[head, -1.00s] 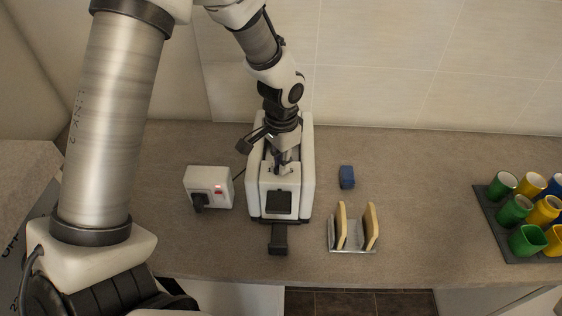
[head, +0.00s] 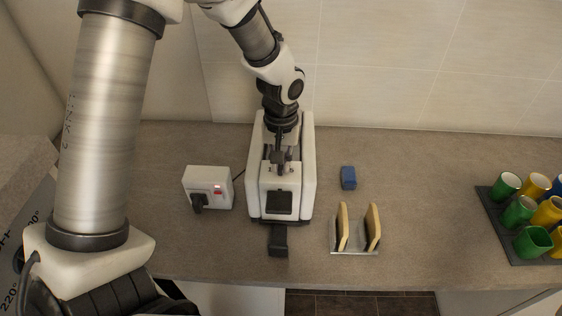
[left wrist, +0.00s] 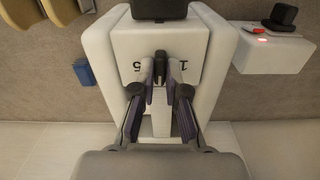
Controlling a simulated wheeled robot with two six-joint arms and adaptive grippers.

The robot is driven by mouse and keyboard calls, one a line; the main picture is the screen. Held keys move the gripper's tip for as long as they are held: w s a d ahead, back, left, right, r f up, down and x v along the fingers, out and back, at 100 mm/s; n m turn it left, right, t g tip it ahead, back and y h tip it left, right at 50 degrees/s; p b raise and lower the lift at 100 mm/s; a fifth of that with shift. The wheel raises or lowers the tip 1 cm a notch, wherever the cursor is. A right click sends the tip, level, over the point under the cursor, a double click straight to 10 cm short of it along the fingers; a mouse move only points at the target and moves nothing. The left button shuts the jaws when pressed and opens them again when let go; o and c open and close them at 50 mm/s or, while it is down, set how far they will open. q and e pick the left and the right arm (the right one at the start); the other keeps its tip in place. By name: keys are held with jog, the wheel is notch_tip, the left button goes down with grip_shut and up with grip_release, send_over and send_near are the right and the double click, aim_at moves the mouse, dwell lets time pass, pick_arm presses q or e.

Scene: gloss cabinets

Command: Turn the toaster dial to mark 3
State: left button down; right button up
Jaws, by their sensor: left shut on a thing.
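The white toaster (head: 308,185) stands on the counter, with a black panel and a black lever (head: 278,240) at its front. It also fills the middle of the left wrist view (left wrist: 212,50). My left gripper (head: 280,160) is over its top. In the left wrist view the fingers (left wrist: 160,85) are closed on the small dark dial (left wrist: 160,66). Other marks and the exact pointing of the dial are hidden. My right gripper is not in view.
A white box (head: 218,178) with a black knob and red light stands left of the toaster, a cable behind it. To the right are a small blue block (head: 348,178), a metal rack (head: 356,252) with two bread slices, and a dark tray (head: 516,254) of coloured cups.

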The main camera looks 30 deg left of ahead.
pick_arm(q)
jog(key=shift+s+n, duration=0.1)
jog(key=shift+n, duration=0.3)
jog(key=c, duration=1.2)
grip_release()
notch_tip(320, 180, up, 12)
jog(key=shift+w+f, duration=0.1)
jog(key=shift+w, duration=0.1)
